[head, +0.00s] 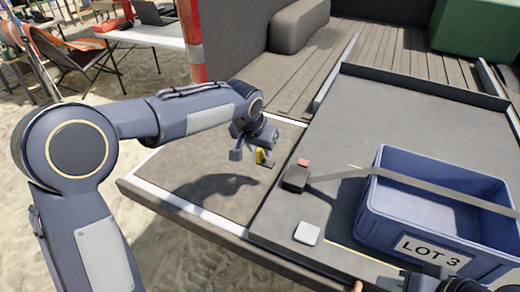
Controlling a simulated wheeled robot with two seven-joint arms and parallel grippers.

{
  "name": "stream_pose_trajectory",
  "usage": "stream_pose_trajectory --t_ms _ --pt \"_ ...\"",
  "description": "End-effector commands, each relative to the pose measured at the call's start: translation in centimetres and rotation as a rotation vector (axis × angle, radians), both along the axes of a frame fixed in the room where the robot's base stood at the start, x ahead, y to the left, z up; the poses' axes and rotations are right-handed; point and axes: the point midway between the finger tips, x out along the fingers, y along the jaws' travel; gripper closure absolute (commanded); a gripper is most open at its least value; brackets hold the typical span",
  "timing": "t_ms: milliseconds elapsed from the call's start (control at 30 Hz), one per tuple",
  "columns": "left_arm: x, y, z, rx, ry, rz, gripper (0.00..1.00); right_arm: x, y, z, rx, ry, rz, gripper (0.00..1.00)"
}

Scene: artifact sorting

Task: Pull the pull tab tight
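A small yellow tab (260,155), which looks like the pull tab, shows just by my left gripper, partly hidden by it. My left gripper (250,154) hangs over the grey side panel, left of the dark buckle. Its fingers look spread, with the yellow tab near the right one; I cannot tell whether they touch it. The dark buckle (296,178) with a red piece on top sits on the cargo bed. A grey strap (420,183) runs from it across the blue crate (400,226) marked LOT 3. Part of my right arm's end (432,283) shows at the bottom right; its fingers are unclear.
A small white square (306,233) lies on the grey deck (370,110) in front of the buckle. A raised rim edges the deck's back. A red and white post (192,40), a table (140,32) and a folding chair (75,58) stand behind on sand.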

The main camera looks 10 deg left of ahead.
Motion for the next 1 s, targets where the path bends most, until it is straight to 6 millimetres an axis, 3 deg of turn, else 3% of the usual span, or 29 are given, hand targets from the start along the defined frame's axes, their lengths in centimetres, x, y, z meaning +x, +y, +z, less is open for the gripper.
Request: stream_pose_trajectory --t_ms 200,400,900,1000 --pt "-1.4 0.4 3.7 -0.002 -0.006 -0.001 0.65 0.0 0.0 -0.3 0.000 0.000 0.000 0.73" --pt "-2.2 0.7 5.7 -0.001 -0.003 0.000 0.65 0.0 0.0 -0.3 0.000 0.000 0.000 0.73" --pt "-2.4 0.8 6.1 0.000 -0.001 0.000 0.65 0.0 0.0 -0.3 0.000 0.000 0.000 0.73" --pt "-3.2 1.8 6.3 -0.011 0.000 0.012 0.65 0.0 0.0 -0.3 0.000 0.000 0.000 0.73"
